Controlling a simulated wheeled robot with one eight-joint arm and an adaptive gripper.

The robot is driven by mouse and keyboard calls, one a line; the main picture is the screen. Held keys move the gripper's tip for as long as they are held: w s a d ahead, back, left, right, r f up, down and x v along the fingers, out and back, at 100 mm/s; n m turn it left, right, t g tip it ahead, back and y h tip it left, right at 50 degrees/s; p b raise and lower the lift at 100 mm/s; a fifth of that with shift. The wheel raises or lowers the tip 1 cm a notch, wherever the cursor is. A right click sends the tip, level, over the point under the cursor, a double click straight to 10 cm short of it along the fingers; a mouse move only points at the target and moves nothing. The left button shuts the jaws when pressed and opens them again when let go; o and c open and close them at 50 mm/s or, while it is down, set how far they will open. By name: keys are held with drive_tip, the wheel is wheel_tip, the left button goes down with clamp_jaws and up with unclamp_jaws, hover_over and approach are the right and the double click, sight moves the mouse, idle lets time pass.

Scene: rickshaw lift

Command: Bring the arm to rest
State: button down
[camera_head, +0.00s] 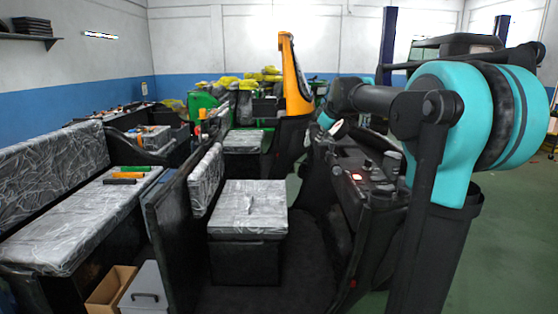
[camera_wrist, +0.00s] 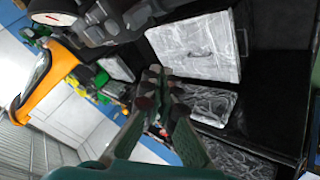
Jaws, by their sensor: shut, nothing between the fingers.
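My gripper (camera_wrist: 155,88) shows in the wrist view with its dark fingers together and nothing between them. It hangs in the air, with a grey covered seat and the rickshaw's dark body beyond it. In the head view my teal and black arm (camera_head: 450,110) is folded at the right, raised over the rickshaw's dashboard. I cannot make out my gripper in the head view. The rickshaw dashboard (camera_head: 372,185) has a red lit button and knobs. A round gauge (camera_wrist: 55,18) shows at the upper left of the wrist view.
A grey covered driver's seat (camera_head: 248,208) stands left of the dashboard. A long bench (camera_head: 75,225) at the left holds several coloured-handled tools (camera_head: 125,175). A cardboard box (camera_head: 110,288) sits below it. An orange upright part (camera_head: 292,75) rises behind. Green floor (camera_head: 505,235) is open at the right.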

drive_tip(key=s+d+f+m+g+h, duration=0.1)
drive_tip(key=s+f+m, duration=0.9)
drive_tip(key=s+f, duration=2.5)
drive_tip(key=s+d+g, duration=0.2)
drive_tip(key=s+g, duration=0.1)
drive_tip(key=s, duration=0.1)
drive_tip(key=shift+s+d+f+m+h, duration=0.2)
drive_tip(key=shift+d+f+m+h, duration=0.1)
drive_tip(key=shift+d+m, duration=0.1)
drive_tip(key=c, duration=2.3)
unclamp_jaws()
drive_tip(key=shift+a, duration=0.1)
